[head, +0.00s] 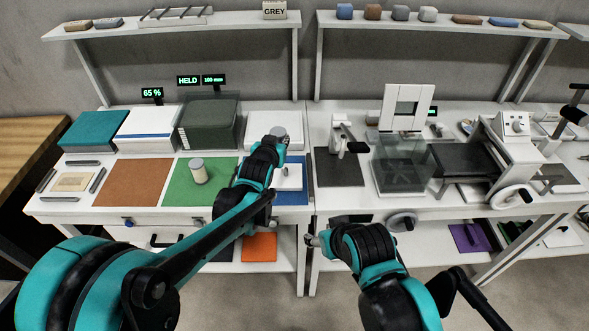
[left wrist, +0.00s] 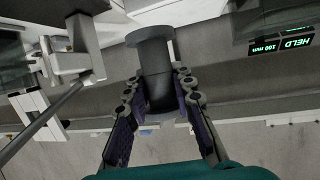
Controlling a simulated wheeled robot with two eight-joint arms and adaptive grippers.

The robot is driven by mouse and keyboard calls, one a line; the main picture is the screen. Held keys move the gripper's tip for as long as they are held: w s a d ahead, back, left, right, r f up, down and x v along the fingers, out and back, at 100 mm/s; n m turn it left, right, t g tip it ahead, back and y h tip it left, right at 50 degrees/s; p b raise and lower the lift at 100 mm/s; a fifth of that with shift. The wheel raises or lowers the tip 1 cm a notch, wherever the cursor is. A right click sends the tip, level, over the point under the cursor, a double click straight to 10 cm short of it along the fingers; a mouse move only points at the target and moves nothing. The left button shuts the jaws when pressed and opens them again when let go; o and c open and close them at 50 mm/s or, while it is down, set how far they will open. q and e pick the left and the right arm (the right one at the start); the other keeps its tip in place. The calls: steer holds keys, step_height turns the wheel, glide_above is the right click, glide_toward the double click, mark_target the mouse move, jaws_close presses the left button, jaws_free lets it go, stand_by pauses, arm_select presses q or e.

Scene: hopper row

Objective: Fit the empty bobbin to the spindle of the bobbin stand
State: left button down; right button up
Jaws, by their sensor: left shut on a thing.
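My left gripper (head: 280,146) is above the blue mat, near the white block at the bench's back. In the left wrist view, its two fingers (left wrist: 158,95) are shut on the sides of a grey flanged cylinder, which looks like the empty bobbin (left wrist: 154,60). Its wide flange points away from the palm. In the head view the arm mostly hides it. A white fixture (head: 338,138) stands right of my left gripper; I cannot tell whether it is the bobbin stand, and no spindle shows clearly. My right gripper (head: 315,240) is low at the bench front; its fingers are unclear.
A pale cylinder with a grey top (head: 198,172) stands on the green mat (head: 178,190). A brown mat (head: 130,184) is bare. Dark green (head: 210,122) and white boxes stand behind. A clear box (head: 402,168) and a machine with a handwheel (head: 512,197) are at right.

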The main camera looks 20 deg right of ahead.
arm_select(q)
steer(key=shift+s+d, duration=0.25)
steer(key=shift+d, duration=0.75)
steer(key=shift+f, duration=0.1)
steer(key=shift+f+b, duration=2.2)
steer(key=shift+f, duration=0.45)
steer(key=shift+f, duration=0.15)
steer(key=shift+f+b, duration=1.2)
steer(key=shift+f, duration=0.2)
steer(key=shift+f, duration=0.15)
steer(key=shift+f+b, duration=0.45)
steer(key=shift+b, duration=0.1)
steer(key=shift+a+f, duration=0.1)
